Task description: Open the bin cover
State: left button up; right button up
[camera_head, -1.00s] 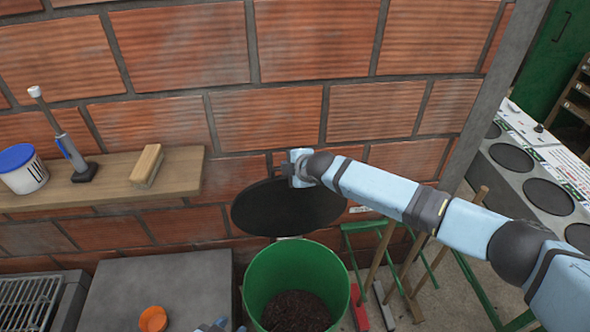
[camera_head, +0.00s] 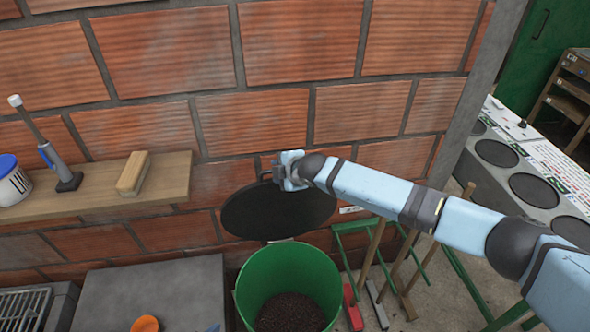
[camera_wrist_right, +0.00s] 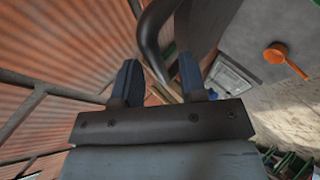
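The bin cover (camera_head: 280,214) is a black disc tipped up against the brick wall behind the green bin (camera_head: 290,265). The bin's mouth is uncovered and dark granular material shows inside. My right gripper (camera_head: 280,172) is at the cover's upper edge. In the right wrist view the two fingers (camera_wrist_right: 160,82) stand apart. A dark curved handle (camera_wrist_right: 150,38) and part of the cover (camera_wrist_right: 208,22) lie just beyond the fingertips, and I see no finger closed on the handle. My left gripper is not visible.
A wooden shelf (camera_head: 100,190) on the left wall holds a brush block, a grey tool and a blue-lidded tub. A grey surface (camera_head: 170,285) with an orange cup lies left of the bin. Green metal legs and hand tools stand to the right.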

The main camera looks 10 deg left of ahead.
jog(key=b+v, duration=0.1)
jog(key=v, duration=1.1)
jog(key=shift+d+r, duration=0.1)
jog(key=shift+d, duration=0.05)
jog(key=s+f+m+t+y, duration=0.1)
jog(key=s+f+m+y, duration=0.2)
jog(key=s+f+m, duration=0.6)
jog(key=s+d+f+m+t+h, duration=0.1)
jog(key=s+d+f+m+h, duration=0.1)
jog(key=s+d+f+m, duration=0.2)
jog(key=s+d+f+m+t+h, duration=0.1)
jog(key=s+d+f+m+h, duration=0.2)
jog(key=s+d+f, duration=0.3)
jog(key=s+d+f+m+h+p, duration=0.1)
jog(key=s+d+f+m, duration=0.3)
jog(key=s+d, duration=0.8)
jog(key=d+f+h, duration=0.1)
jog(key=d, duration=0.1)
jog(key=shift+s+d+m+t+h, duration=0.3)
jog(key=shift+s+d+t, duration=0.05)
jog(key=shift+d+t, duration=0.05)
jog(key=shift+a, duration=0.1)
